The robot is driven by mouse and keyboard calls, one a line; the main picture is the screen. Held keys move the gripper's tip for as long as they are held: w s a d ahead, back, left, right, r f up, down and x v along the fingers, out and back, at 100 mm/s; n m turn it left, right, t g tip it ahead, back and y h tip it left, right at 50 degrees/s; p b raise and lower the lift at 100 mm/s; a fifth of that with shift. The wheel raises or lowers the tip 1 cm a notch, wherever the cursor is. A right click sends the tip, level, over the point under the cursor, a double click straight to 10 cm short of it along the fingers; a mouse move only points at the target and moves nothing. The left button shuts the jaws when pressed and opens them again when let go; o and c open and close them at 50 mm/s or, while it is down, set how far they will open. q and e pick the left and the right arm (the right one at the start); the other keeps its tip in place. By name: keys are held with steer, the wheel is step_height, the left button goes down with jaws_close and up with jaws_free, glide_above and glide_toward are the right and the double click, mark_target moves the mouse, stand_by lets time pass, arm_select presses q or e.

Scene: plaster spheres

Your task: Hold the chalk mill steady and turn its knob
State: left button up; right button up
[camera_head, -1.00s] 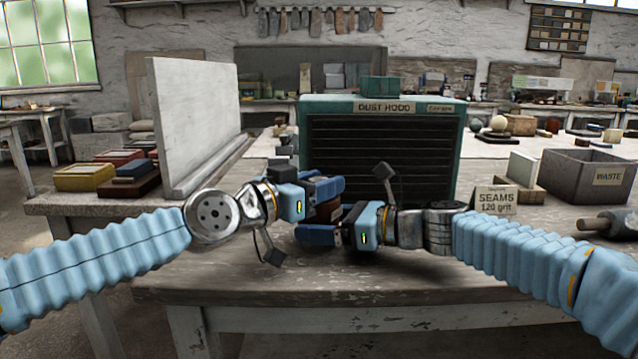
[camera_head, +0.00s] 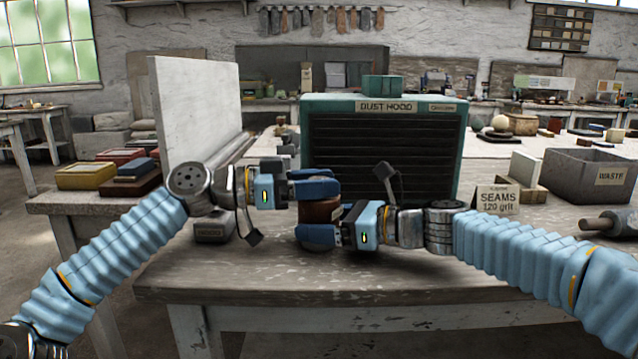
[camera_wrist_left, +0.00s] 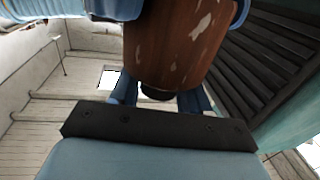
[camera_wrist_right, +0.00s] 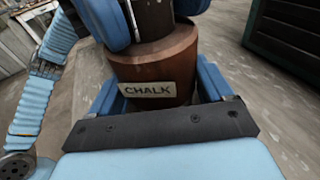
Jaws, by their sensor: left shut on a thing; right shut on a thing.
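The chalk mill (camera_head: 319,211) is a reddish-brown wooden cylinder standing on the workbench in front of the dust hood. Its "CHALK" label (camera_wrist_right: 148,89) shows in the right wrist view. My right gripper (camera_head: 325,225) is shut on the mill's lower body, one finger on each side. My left gripper (camera_head: 322,181) is above it, shut around the knob at the mill's top. The left wrist view shows the scuffed wooden body (camera_wrist_left: 185,42) and a dark end, probably the knob (camera_wrist_left: 156,93), between my left fingers. In the head view the fingers hide most of the knob.
The green dust hood (camera_head: 381,145) stands close behind. A white upright panel (camera_head: 195,115) is at left, with a small dark labelled block (camera_head: 213,231) below my left wrist. A "SEAMS" card (camera_head: 497,200) and grey waste bin (camera_head: 590,182) are at right. The front bench is clear.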

stand_by(0.4)
arm_select(q)
steer(key=o, duration=0.9)
steer(key=shift+o, duration=0.2)
steer(key=s+a, duration=0.1)
steer(key=a, duration=1.1)
steer(key=shift+s, duration=0.3)
steer(key=shift+d, duration=0.1)
